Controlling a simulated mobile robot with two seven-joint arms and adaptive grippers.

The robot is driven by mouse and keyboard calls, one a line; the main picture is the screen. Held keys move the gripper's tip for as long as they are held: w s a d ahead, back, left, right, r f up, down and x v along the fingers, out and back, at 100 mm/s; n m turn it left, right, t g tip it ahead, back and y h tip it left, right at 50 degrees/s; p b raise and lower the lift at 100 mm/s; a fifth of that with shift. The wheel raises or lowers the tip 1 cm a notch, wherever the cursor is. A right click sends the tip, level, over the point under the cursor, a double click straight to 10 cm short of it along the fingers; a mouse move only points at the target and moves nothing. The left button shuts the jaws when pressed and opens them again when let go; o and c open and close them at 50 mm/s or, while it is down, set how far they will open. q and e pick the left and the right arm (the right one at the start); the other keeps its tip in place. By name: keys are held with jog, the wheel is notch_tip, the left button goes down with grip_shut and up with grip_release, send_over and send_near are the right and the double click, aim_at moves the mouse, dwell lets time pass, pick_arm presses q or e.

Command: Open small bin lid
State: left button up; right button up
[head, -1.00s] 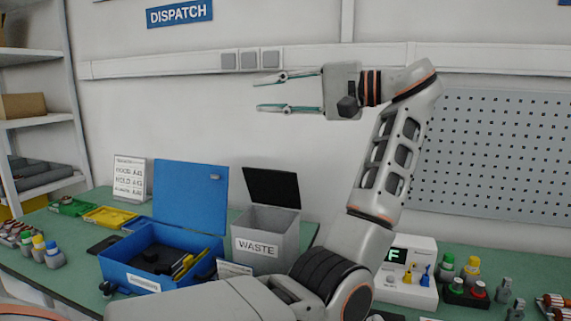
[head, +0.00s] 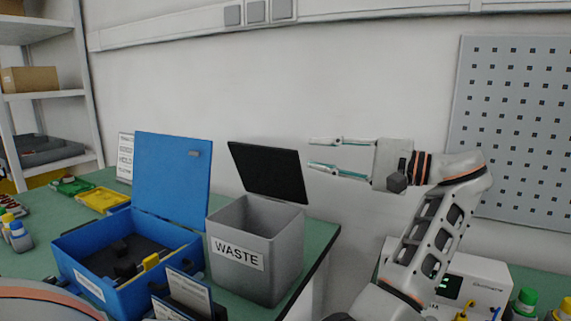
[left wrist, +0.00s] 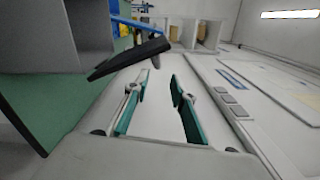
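The small grey bin (head: 255,285) labelled WASTE stands on the green bench. Its black lid (head: 268,172) is raised and tilts up at the back, so the bin's mouth is open. My left gripper (head: 312,153) is open and empty, just right of the lid's right edge and above the bin. In the left wrist view, my gripper's teal fingers (left wrist: 160,80) are spread apart with nothing between them. The dark lid (left wrist: 125,60) lies just beyond the fingertips, apart from them, with the grey bin (left wrist: 75,40) at upper left. My right gripper is out of view.
A blue box (head: 130,285) with its blue lid (head: 172,178) raised stands left of the bin. A dark card holder (head: 187,300) is in front. A white device (head: 470,275) stands at right. The bench has a gap right of the bin.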

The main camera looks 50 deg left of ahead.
aim_at(272, 150)
pick_arm(q)
jog(key=x, duration=1.2)
jog(key=shift+f+p, duration=0.25)
jog(key=shift+p, duration=0.15)
grip_shut()
